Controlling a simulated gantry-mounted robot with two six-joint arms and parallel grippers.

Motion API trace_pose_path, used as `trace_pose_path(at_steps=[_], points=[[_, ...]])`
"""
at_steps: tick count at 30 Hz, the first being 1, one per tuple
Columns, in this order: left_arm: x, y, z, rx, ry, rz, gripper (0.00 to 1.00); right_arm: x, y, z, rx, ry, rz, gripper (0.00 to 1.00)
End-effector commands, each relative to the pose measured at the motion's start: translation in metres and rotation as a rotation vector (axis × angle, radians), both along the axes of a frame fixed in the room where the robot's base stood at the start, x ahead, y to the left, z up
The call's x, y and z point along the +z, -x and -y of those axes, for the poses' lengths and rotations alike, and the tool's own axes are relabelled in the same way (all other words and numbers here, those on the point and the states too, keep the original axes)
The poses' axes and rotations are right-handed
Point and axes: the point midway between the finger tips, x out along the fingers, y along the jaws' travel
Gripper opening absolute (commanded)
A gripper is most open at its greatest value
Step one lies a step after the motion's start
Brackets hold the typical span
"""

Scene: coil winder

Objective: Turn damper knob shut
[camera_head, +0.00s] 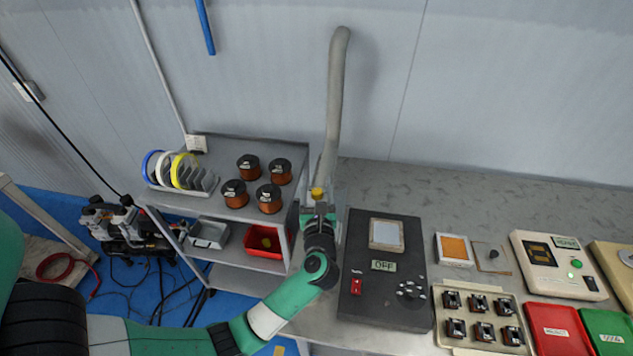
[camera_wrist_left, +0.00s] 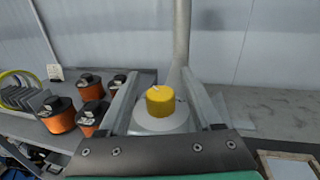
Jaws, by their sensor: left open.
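The yellow damper knob (camera_head: 318,193) is at the foot of the grey duct pipe (camera_head: 337,90), by the bench's left end. In the left wrist view the knob (camera_wrist_left: 160,101) sits on a pale round base (camera_wrist_left: 158,122). My left gripper (camera_head: 319,204) is at the knob, its arm reaching in from the lower left. In the wrist view its open fingers (camera_wrist_left: 162,78) stand on either side of the knob, with gaps visible on both sides. I cannot tell the knob's turn angle. My right gripper is not in view.
A grey shelf cart (camera_head: 185,207) with several copper spools (camera_head: 269,198) stands left of the pipe. A black control box (camera_head: 388,260) labelled OFF lies close to the right of my left arm. Parts trays (camera_head: 480,320) are further right. The back of the bench (camera_head: 480,195) is clear.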

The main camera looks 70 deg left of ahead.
Motion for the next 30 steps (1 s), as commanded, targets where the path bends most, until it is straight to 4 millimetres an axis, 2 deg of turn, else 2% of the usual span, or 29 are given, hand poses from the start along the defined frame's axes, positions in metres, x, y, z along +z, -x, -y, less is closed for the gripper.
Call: trace_pose_path(at_steps=[6, 12, 17, 30], points=[[0.002, 0.018, 0.048, -0.007, 0.000, -0.001, 0.66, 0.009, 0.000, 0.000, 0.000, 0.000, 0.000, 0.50], [0.001, 0.032, 0.085, -0.005, 0.001, 0.000, 0.66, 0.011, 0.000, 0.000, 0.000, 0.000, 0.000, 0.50], [0.000, 0.038, 0.095, -0.001, 0.001, 0.000, 0.66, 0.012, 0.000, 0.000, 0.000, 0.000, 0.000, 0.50], [0.000, 0.038, 0.095, 0.000, 0.001, 0.001, 0.66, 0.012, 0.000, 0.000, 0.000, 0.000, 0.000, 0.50]])
